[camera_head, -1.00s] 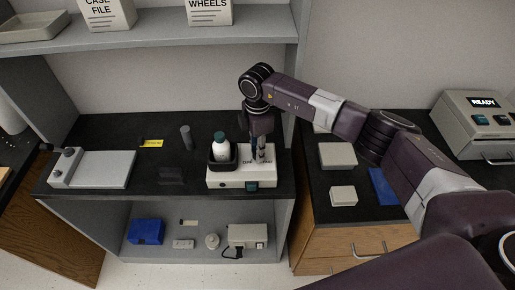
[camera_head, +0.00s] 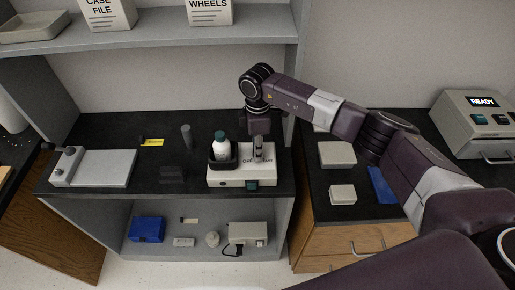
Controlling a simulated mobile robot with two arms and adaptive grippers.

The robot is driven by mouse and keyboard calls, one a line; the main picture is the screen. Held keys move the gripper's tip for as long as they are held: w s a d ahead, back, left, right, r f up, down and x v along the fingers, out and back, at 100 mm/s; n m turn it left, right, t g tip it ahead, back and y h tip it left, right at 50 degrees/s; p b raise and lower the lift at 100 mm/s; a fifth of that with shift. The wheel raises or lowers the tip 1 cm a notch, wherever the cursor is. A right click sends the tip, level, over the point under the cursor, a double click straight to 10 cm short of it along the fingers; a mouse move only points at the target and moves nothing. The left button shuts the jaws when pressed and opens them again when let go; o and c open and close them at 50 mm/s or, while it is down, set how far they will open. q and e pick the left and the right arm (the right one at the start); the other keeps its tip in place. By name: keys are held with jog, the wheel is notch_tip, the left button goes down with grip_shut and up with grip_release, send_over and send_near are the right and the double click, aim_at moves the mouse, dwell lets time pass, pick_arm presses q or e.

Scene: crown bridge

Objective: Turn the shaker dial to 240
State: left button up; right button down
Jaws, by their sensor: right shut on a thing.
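The shaker (camera_head: 231,177) is a white box on the dark counter, with a dark holder on its left side and a small dark green switch on its front. A white bottle with a dark green cap (camera_head: 221,146) stands upright in the holder. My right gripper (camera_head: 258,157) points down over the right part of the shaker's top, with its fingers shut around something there. The dial is hidden by the fingers, so its setting cannot be read. My left gripper is not in view.
A shelf (camera_head: 150,38) runs above. A box reading READY (camera_head: 478,125) stands at far right.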

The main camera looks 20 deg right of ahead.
jog(key=c, duration=1.6)
grip_release()
jog(key=shift+r, duration=0.1)
notch_tip(320, 180, up, 12)
jog(key=shift+f, duration=0.1)
